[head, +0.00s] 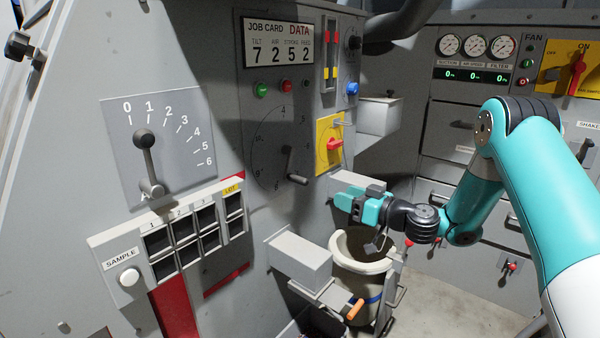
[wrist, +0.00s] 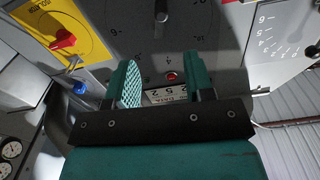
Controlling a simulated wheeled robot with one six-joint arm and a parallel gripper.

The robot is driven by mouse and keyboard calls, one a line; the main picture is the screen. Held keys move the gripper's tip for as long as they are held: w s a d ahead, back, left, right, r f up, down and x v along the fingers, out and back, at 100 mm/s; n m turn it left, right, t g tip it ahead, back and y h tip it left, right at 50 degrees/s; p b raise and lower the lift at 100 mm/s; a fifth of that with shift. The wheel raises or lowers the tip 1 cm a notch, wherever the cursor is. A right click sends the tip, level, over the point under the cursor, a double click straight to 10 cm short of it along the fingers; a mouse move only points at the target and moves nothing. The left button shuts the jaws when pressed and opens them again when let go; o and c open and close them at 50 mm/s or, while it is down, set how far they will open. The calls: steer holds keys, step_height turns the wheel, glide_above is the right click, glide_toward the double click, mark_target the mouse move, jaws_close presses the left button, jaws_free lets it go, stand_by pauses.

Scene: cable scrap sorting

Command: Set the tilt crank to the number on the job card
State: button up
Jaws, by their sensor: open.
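The job card (head: 279,42) at the top of the grey panel reads tilt 7, air 2, stroke 5, feed 2. Below it is a round dial with small dark numbers and a crank (head: 289,162), whose arm points down and ends in a handle (head: 298,180). No label naming it as tilt is readable. In the wrist view, part of the crank (wrist: 160,12) shows beyond the fingers at the top edge. My gripper (head: 346,202) is open and empty, to the right of the crank and apart from it. Its fingers (wrist: 167,80) stand apart in the wrist view.
A lever (head: 147,160) on a 0 to 6 scale is at left. A yellow isolator plate with a red knob (head: 334,144) is right of the dial. A grey box (head: 301,258) and a bucket with a pale rim (head: 338,250) stand below my gripper. Sample bins (head: 158,241) are lower left.

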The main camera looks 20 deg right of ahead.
mark_target(307, 183)
steer(key=p+x, duration=0.4)
steer(key=x, duration=1.1)
steer(key=shift+w+a, duration=0.1)
steer(key=shift+a, duration=0.1)
steer(key=shift+f, duration=0.1)
jaws_close()
